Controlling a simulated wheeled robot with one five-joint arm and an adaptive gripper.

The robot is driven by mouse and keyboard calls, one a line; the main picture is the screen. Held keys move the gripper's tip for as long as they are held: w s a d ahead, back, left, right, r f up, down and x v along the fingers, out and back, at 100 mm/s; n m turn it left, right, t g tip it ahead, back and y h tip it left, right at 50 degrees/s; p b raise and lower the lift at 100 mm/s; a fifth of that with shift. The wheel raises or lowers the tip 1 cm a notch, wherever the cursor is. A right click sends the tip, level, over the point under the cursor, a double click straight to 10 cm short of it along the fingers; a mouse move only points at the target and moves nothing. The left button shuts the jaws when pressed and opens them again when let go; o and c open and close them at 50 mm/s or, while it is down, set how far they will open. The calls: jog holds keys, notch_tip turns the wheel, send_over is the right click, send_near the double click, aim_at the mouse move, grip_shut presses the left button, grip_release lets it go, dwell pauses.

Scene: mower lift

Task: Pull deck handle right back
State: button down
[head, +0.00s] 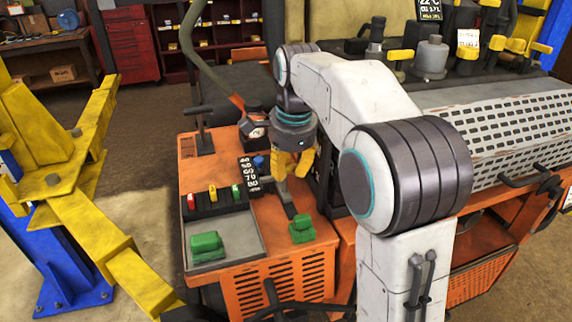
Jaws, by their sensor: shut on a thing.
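My gripper (291,175) with yellow fingers reaches down over the orange console (310,265), near its middle. It is shut on what looks like the deck handle, a dark grey lever (287,203) whose lower part shows below the fingers. The lever's top is hidden between the fingers. A green block (302,229) sits on the console just in front of the lever's foot. My white arm comes in from the right and hides part of the console behind it.
A black T-handle (201,128) stands at the console's back left. A grey tray (228,240) holds a green part, with coloured switches (213,193) behind it. A yellow and blue lift post (50,180) stands left; a perforated grey cover (510,130) lies right.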

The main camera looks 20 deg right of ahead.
jog(key=shift+s+f, duration=0.15)
jog(key=shift+s, duration=0.55)
jog(key=shift+w, duration=0.25)
jog(key=c, duration=0.9)
grip_release()
jog(key=shift+w, duration=0.1)
notch_tip(320, 180, up, 12)
jog(key=s, duration=0.2)
jog(key=shift+o, duration=0.2)
jog(key=shift+s+f, duration=0.1)
